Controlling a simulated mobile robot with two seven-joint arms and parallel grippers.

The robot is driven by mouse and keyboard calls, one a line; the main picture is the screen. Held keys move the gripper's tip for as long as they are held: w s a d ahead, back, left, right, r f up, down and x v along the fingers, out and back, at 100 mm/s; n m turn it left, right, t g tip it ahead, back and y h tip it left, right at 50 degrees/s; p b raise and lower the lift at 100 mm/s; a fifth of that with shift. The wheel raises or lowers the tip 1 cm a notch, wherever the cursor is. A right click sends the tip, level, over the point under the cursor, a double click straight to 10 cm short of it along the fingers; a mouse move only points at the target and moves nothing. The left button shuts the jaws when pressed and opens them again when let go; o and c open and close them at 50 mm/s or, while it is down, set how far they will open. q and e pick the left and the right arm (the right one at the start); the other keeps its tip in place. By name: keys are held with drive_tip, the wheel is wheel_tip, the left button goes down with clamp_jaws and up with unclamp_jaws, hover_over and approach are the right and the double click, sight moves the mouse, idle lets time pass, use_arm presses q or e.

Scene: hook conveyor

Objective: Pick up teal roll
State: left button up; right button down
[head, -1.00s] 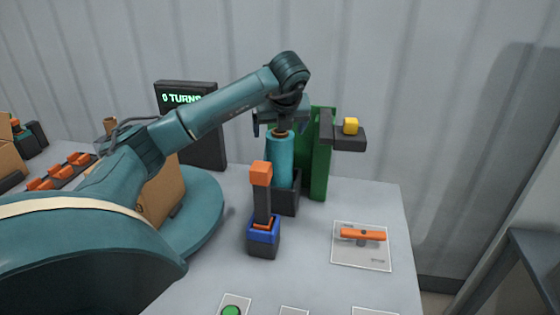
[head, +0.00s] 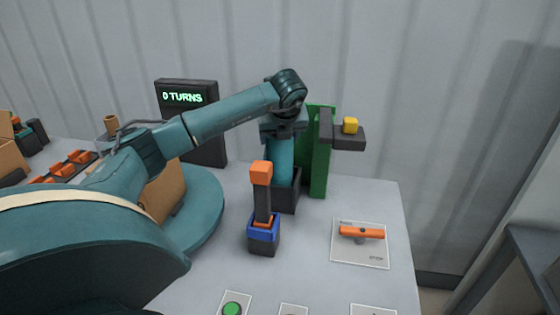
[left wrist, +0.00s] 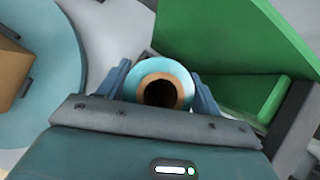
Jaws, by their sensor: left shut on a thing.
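The teal roll (head: 281,160) stands upright in a dark holder (head: 287,194) in front of a green upright panel (head: 321,165). My left gripper (head: 281,138) is above it, pointing down, and hides its top in the head view. In the left wrist view the roll's end (left wrist: 160,82) shows a teal ring, a tan core and a dark hole. The blue-grey fingers of my left gripper (left wrist: 160,88) are on both sides of it, shut on the roll. My right gripper is not in view.
A lever with an orange knob (head: 261,172) and blue base stands close in front of the holder. An orange handle (head: 361,231) lies on a white plate at right. A display (head: 186,97) reads "0 TURNS".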

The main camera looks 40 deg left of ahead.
use_arm(q)
drive_tip(key=c, duration=1.1)
drive_tip(key=shift+r, duration=0.1)
clamp_jaws()
drive_tip(key=shift+r, duration=0.1)
